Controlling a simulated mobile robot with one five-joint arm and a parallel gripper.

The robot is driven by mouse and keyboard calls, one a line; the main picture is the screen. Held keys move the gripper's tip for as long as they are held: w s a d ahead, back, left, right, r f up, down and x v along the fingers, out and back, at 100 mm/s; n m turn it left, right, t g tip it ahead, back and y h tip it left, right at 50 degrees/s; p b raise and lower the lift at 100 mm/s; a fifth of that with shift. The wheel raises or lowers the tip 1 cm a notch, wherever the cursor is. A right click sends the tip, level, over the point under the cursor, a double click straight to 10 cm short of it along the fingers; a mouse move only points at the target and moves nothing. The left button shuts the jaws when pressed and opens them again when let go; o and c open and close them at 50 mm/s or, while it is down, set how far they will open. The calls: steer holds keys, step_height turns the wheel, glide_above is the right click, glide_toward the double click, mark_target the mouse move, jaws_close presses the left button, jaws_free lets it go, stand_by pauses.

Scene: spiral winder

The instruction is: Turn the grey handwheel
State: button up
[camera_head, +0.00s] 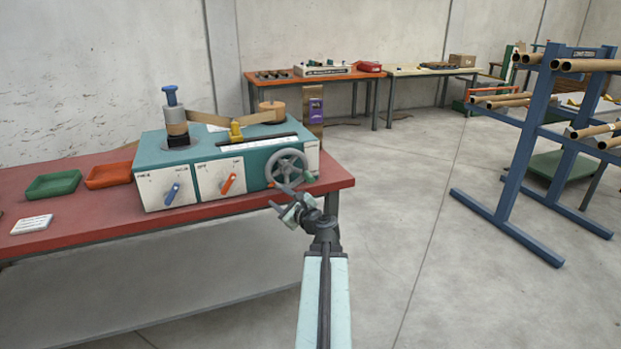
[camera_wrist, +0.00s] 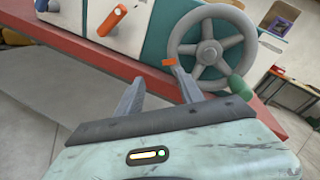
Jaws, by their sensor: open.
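The grey handwheel (camera_head: 288,169) is on the front right of the teal and white winder (camera_head: 222,153). It is a spoked wheel with a round hub, and it fills the upper right of the wrist view (camera_wrist: 209,52). A green handle (camera_wrist: 240,89) sticks out from its lower right rim in the wrist view. A small orange tab (camera_wrist: 169,61) shows at the rim's left side. My gripper (camera_head: 281,198) is open and empty, just in front of and below the wheel. In the wrist view its two fingers (camera_wrist: 155,76) point toward the wheel's lower left. Contact with the wheel cannot be told.
The winder stands on a red table (camera_head: 90,235), whose front edge runs below the wheel. A blue knob (camera_head: 172,194) and an orange knob (camera_head: 228,183) are left of the wheel. A blue rack (camera_head: 515,150) with cardboard tubes stands right. The floor between is clear.

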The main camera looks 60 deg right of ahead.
mark_target(311, 180)
steer(key=s+d+r+m+h, duration=0.1)
steer(key=s+d+m, duration=0.1)
steer(key=s, duration=0.1)
steer(key=s+d+m+h, duration=0.1)
steer(key=s+d+m, duration=0.1)
steer(key=s+d, duration=0.1)
steer(key=s+d+r+m+h, duration=0.1)
steer(key=s+d+m+h, duration=0.1)
steer(key=s+d, duration=0.1)
steer(key=shift+s+d+r+g, duration=0.1)
steer(key=shift+r+g, duration=0.25)
steer(key=shift+g, duration=0.05)
steer(key=x, duration=0.8)
jaws_close()
stand_by(0.3)
